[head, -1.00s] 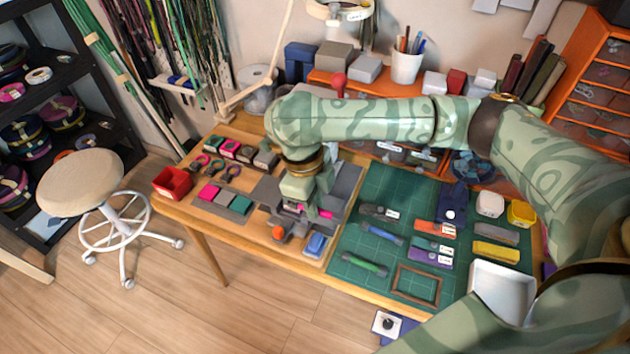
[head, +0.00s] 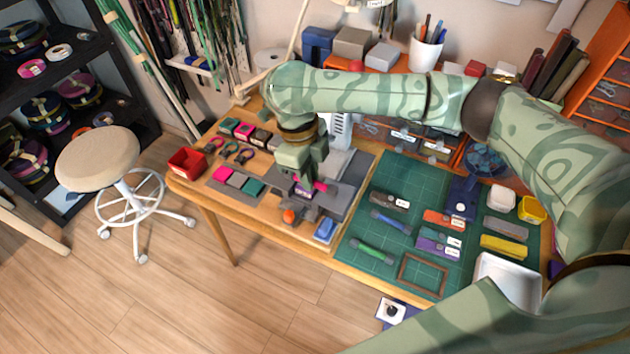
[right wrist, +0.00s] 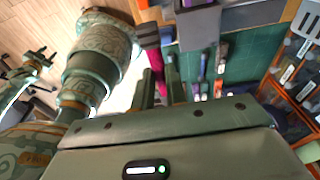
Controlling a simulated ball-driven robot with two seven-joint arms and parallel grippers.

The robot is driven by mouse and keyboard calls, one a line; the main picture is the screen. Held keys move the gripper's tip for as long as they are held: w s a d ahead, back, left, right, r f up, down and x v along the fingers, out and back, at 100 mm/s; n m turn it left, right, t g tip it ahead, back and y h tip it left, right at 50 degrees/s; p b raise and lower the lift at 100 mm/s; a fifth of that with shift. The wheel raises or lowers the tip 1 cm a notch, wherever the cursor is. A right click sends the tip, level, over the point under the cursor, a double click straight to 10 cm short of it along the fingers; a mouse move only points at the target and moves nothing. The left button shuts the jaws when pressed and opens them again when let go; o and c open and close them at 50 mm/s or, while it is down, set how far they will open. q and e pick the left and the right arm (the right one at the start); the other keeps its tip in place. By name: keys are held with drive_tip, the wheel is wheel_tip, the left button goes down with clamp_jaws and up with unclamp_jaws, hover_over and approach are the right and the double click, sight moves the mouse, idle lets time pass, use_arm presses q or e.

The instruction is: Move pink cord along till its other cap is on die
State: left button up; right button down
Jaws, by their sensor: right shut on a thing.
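The pink cord (head: 320,186) shows as a short bright piece at the fingers of my right gripper (head: 304,180). The gripper is shut on it, over the grey press (head: 333,207). In the right wrist view the pink cord (right wrist: 155,58) runs up beside the fingers (right wrist: 163,85) towards a dark, striped block. The cord's caps and the die cannot be made out clearly; the gripper and arm hide part of the press. My left gripper is not seen in the head view.
An orange knob (head: 289,216) and a blue block (head: 325,229) sit at the front of the press. Pink, grey and green blocks (head: 237,180) lie left of it. The green mat (head: 385,245) on the right holds several tools. A red bin (head: 187,163) stands at the left edge.

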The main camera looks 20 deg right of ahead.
drive_tip(key=w+b, duration=0.4)
drive_tip(key=w, duration=0.7)
drive_tip(key=shift+w+a, duration=0.2)
drive_tip(key=shift+a, duration=0.25)
drive_tip(key=shift+w+d+b, duration=0.25)
drive_tip(key=shift+w+b, duration=0.15)
drive_tip(key=shift+w, duration=0.05)
drive_tip(key=shift+w+d+b, duration=0.2)
drive_tip(key=shift+w+b, duration=0.2)
drive_tip(key=shift+w, duration=0.05)
idle(0.4)
drive_tip(key=shift+r+p, duration=0.1)
drive_tip(key=shift+p, duration=0.25)
idle(0.5)
drive_tip(key=c, duration=1.3)
unclamp_jaws()
drive_tip(key=shift+c, duration=0.2)
wheel_tip(320, 180, up, 16)
drive_tip(key=w+a+p, duration=0.1)
drive_tip(key=w+p, duration=0.1)
drive_tip(key=p, duration=0.2)
drive_tip(key=shift+a+p, duration=0.3)
drive_tip(key=shift+p, duration=0.05)
